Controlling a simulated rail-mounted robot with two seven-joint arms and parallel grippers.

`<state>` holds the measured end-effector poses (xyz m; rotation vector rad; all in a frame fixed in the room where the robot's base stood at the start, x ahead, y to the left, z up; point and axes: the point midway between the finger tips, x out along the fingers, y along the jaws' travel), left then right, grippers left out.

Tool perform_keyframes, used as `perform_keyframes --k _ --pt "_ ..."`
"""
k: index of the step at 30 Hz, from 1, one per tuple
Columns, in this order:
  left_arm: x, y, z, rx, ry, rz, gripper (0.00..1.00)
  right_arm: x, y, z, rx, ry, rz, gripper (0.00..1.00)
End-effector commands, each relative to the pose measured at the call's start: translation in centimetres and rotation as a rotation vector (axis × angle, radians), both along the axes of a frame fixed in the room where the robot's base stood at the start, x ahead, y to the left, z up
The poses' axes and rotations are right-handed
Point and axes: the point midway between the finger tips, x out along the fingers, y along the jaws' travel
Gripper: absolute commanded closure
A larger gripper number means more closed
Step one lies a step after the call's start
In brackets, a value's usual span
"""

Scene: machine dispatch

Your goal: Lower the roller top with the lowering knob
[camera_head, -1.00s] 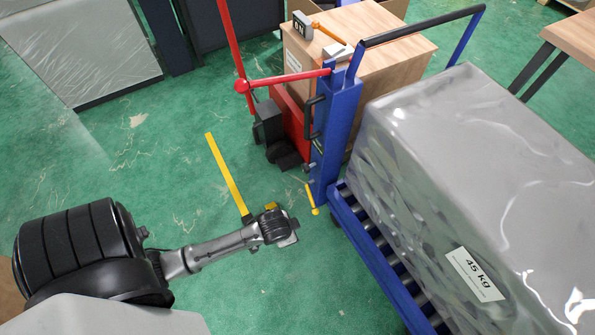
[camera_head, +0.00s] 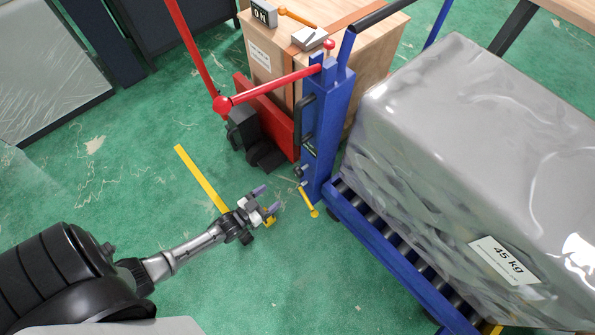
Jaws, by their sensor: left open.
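The roller top (camera_head: 385,257) is a blue frame with dark rollers, at right below the wrapped load. Its upright blue post (camera_head: 327,130) stands at the load's left end. A small knob-like part (camera_head: 299,172) sits low on the post. Below it a yellow lever (camera_head: 307,197) ends in a yellow ball. I cannot tell for certain which of these is the lowering knob. My left gripper (camera_head: 267,200) is open and empty. It is to the left of the yellow lever and apart from it, fingers pointing toward the post. My right gripper is not in view.
A grey wrapped load (camera_head: 470,140) labelled 45 kg lies on the rollers. A red lever (camera_head: 270,85) with a ball end reaches left from the post top. A wooden crate (camera_head: 375,50) and a red-and-black pallet truck (camera_head: 262,130) stand behind.

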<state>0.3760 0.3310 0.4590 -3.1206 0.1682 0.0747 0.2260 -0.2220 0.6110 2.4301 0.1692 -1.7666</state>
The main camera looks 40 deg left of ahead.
Motion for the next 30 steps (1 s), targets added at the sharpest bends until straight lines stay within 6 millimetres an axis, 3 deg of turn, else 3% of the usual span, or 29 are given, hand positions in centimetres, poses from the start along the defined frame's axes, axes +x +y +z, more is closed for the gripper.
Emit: perform_keyframes --k 8,21,30 --pt "1.9 -0.3 0.6 -0.022 -0.051 -0.007 0.29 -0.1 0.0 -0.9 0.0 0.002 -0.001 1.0" --pt "9.8 -1.2 0.5 -0.021 -0.051 -0.007 0.29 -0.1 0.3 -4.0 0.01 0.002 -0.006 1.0" --pt "13.0 -1.6 0.7 -0.021 -0.048 -0.006 0.29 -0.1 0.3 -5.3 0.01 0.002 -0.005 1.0"
